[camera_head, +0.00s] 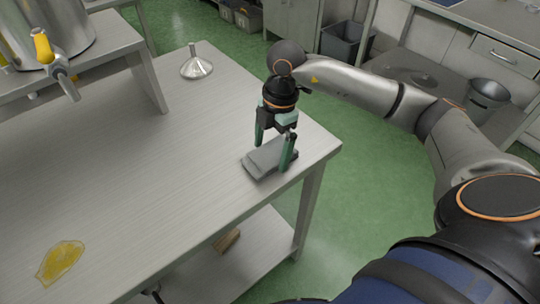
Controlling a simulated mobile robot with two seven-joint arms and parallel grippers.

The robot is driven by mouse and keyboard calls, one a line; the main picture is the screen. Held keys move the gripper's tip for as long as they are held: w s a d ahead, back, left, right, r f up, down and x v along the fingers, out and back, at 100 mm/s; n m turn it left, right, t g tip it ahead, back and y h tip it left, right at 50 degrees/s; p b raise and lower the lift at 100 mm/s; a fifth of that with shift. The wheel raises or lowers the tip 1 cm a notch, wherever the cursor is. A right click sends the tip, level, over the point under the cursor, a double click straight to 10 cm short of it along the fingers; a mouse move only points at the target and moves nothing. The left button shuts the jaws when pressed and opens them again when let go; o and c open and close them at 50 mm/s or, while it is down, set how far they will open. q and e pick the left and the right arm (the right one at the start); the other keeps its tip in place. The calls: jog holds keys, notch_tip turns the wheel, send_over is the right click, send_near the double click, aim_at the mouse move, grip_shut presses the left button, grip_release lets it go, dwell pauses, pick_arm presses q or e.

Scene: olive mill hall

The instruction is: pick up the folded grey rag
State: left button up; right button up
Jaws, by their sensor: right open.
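The folded grey rag (262,159) lies flat on the metal table (160,150), close to its right edge. My right gripper (273,157) points down over the rag with its two green fingers apart, one towards the back left and one at the front right. The fingertips are at about the rag's height, and the front finger hides part of its right side. I cannot tell whether the fingers touch the rag. My left gripper is not in view.
A yellow oil puddle (61,262) lies at the front left. A steel tank (48,30) with a yellow-handled tap (45,48) stands on a raised stand at the left. A brown block (227,240) is on the lower shelf.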

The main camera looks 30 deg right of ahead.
jog(key=shift+f, duration=0.3)
jog(key=c, duration=1.1)
